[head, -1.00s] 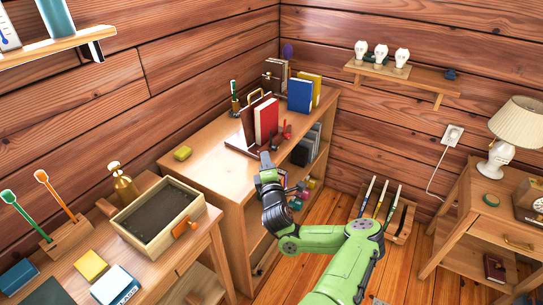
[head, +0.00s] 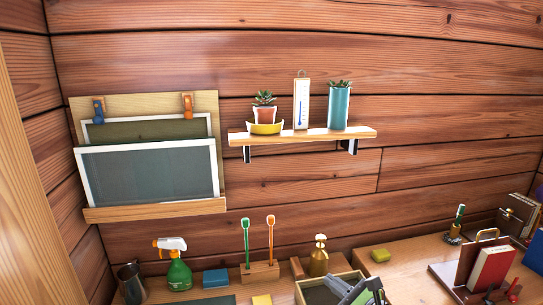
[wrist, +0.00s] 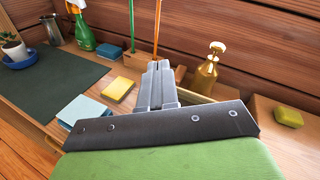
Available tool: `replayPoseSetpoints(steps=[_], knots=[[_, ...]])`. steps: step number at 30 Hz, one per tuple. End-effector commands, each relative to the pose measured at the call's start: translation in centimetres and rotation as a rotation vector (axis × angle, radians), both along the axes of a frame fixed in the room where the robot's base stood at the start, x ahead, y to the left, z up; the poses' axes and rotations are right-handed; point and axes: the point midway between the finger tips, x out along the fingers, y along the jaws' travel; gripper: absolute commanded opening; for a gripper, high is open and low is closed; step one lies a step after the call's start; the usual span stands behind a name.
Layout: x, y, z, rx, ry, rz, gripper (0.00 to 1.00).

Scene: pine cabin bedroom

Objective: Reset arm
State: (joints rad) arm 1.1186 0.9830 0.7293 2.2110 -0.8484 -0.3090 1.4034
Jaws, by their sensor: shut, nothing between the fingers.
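My gripper (head: 362,291) shows at the bottom edge of the head view, in front of the wooden tray (head: 303,291). Its fingers also show in the middle of the wrist view (wrist: 158,72), closed together with nothing held. Beyond them are the wooden block holding green and orange sticks (head: 262,271) and the brass spray bottle (head: 318,258). Most of my arm is out of the head view.
The desk holds a green spray bottle (head: 178,268), a blue sponge (head: 215,278), a yellow block (head: 380,255) and a metal cup (head: 131,284). A wall shelf (head: 300,136) holds plants and a thermometer. A red book (head: 490,269) stands at right.

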Motion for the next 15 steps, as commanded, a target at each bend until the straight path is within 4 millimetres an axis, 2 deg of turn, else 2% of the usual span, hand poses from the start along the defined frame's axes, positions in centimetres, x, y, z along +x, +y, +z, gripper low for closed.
replayPoseSetpoints(steps=[1, 3, 6, 8, 11, 15], knots=[[-1.2, 3.3, 0.4, -0.219, -0.007, 0.136, 0.00], [-3.4, 6.4, -0.1, -0.507, -0.026, 0.317, 0.00], [-7.0, 8.6, 0.0, -0.888, -0.069, 0.562, 0.00], [-9.1, 9.0, 0.6, -1.100, -0.099, 0.694, 0.00], [-12.6, 8.7, 2.8, -1.420, -0.150, 0.891, 0.00], [-17.9, 7.3, 7.6, -1.789, -0.220, 1.102, 0.00]])
